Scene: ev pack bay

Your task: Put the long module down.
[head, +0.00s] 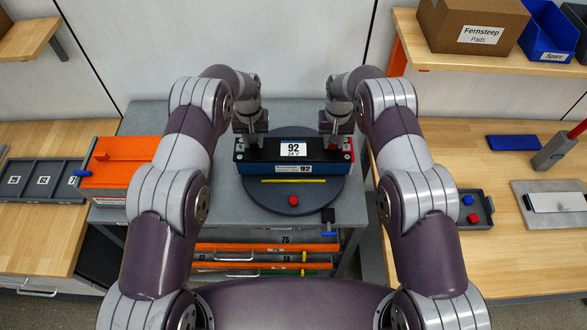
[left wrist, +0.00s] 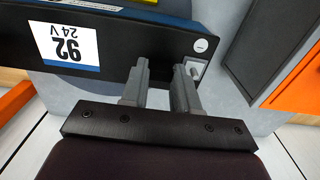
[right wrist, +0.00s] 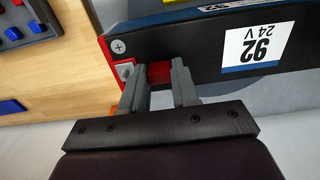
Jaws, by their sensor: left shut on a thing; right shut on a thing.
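The long module (head: 265,152) is a black box with a blue front edge and a white label reading 92, 24 V. In the head view it lies level across the round dark turntable (head: 264,199); I cannot tell whether it touches it. My left gripper (head: 251,137) is shut on its left end, near a pale terminal, as the left wrist view (left wrist: 160,75) shows. My right gripper (head: 336,137) is shut on its right end, by the red end piece, as the right wrist view (right wrist: 160,75) shows. The module's underside is hidden.
A yellow strip (head: 293,181) and a red knob (head: 293,201) are on the turntable in front of the module. An orange box (head: 118,158) stands to the left. A small tray (head: 472,208) with red and blue pieces is on the right bench. Orange-edged drawers (head: 265,248) lie below.

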